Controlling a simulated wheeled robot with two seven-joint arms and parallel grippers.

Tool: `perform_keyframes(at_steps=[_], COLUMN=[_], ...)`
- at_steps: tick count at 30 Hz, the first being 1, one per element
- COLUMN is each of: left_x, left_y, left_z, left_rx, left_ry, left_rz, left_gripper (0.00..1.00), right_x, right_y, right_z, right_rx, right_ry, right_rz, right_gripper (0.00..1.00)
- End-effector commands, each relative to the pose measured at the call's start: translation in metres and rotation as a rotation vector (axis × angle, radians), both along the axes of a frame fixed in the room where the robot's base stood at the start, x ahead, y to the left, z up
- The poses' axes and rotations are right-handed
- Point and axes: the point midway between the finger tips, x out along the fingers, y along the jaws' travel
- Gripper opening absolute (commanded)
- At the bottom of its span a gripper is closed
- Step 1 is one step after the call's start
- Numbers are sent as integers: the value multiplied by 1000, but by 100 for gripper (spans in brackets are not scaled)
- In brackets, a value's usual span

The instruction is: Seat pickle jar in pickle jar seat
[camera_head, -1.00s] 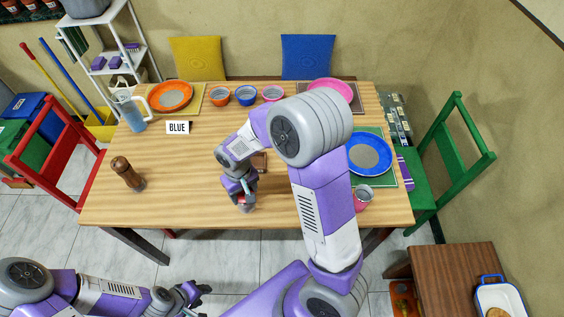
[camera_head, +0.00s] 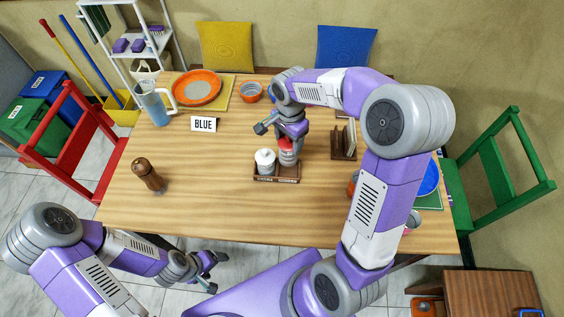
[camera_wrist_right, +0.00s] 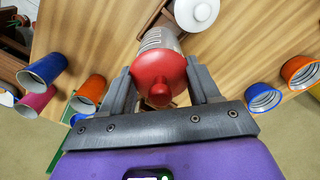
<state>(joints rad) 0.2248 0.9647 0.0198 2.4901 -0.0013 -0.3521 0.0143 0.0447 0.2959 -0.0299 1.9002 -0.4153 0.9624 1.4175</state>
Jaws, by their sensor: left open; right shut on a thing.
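My right gripper (camera_head: 289,139) is shut on a red-lidded jar (camera_head: 287,155), which I take to be the pickle jar. In the right wrist view its red lid (camera_wrist_right: 158,74) sits between the two fingers. The jar is upright at the right half of a small wooden holder (camera_head: 277,180) with labels on its front. Whether its base rests in the seat is hidden. A white jar (camera_head: 265,165) stands in the left half; it also shows in the right wrist view (camera_wrist_right: 197,12). My left gripper (camera_head: 209,266) is open and empty, off the table's front edge.
A wooden rack (camera_head: 344,143) stands just right of the holder. A brown pepper mill (camera_head: 147,174) is at the left, with a blue pitcher (camera_head: 152,103) and an orange plate (camera_head: 197,89) behind. The table between mill and holder is clear.

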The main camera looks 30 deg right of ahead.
Motion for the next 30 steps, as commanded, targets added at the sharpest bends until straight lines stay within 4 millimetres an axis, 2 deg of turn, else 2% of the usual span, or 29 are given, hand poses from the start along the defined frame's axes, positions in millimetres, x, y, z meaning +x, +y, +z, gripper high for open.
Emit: perform_keyframes(at_steps=[4, 12, 19, 25, 30], left_x=[0, 0, 0, 0, 0], left_y=[0, 0, 0, 0, 0], left_z=[-4, -15, -20, -29, -30], left_rx=[0, 0, 0, 0, 0], left_ry=[1, 1, 1, 1, 0], left_rz=[0, 0, 0, 0, 0], left_gripper=[81, 81, 81, 81, 81], right_x=[0, 0, 0, -1, 0], right_y=[-6, -6, -6, -6, -6], right_z=[0, -40, -58, -90, -95], right_rx=[-3, -3, -4, -4, -3], right_ry=[-1, 0, 1, 1, -2], right_rz=[-79, -90, -88, -87, -87], right_gripper=[0, 0, 0, 0, 0])
